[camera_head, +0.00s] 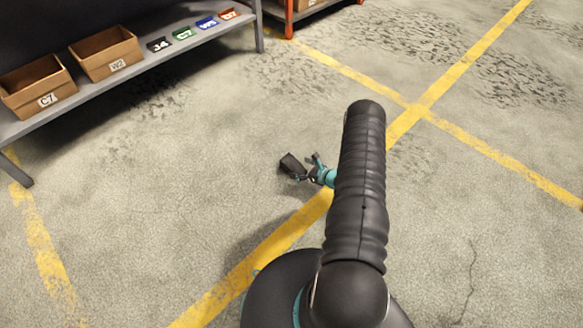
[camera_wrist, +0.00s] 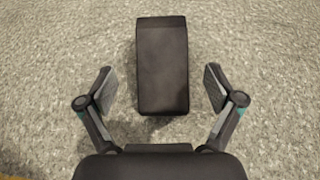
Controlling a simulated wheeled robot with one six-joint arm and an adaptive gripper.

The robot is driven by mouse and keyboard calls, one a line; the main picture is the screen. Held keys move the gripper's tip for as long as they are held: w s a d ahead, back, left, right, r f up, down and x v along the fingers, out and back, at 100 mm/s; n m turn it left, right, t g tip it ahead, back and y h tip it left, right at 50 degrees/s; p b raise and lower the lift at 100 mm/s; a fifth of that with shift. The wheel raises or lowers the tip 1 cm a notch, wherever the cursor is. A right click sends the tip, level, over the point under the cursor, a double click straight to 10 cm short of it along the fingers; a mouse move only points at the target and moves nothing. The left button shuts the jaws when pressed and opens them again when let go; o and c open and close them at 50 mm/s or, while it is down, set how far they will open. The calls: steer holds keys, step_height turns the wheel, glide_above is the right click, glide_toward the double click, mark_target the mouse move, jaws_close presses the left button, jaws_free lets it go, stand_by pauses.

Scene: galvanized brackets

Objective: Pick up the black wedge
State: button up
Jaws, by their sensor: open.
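The black wedge (camera_wrist: 162,62) shows in the wrist view as a dark block with its long side running away from my gripper (camera_wrist: 159,78). My gripper is open. One finger is to the left of the wedge and one to the right, with a gap on each side. The near end of the wedge lies between the fingers and its far end reaches beyond them. In the head view the wedge (camera_head: 289,163) is a small dark shape over the floor, just left of my gripper (camera_head: 306,171), which my arm partly hides. I cannot tell any contact.
A grey shelf (camera_head: 20,128) at upper left carries two cardboard bins, one marked C7 (camera_head: 38,86) and one marked W2 (camera_head: 105,52), and several coloured label cards. An orange rack (camera_head: 289,20) stands at the top. The concrete floor with yellow lines is otherwise clear.

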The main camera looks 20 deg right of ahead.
mark_target(292, 163)
steer(key=shift+r+x, duration=0.15)
steer(key=shift+x, duration=1.65)
steer(key=shift+r+x, duration=0.2)
steer(key=shift+x, duration=1.6)
steer(key=shift+w, duration=0.15)
steer(key=c, duration=1.7)
steer(key=shift+o, duration=0.2)
steer(key=shift+r, duration=0.1)
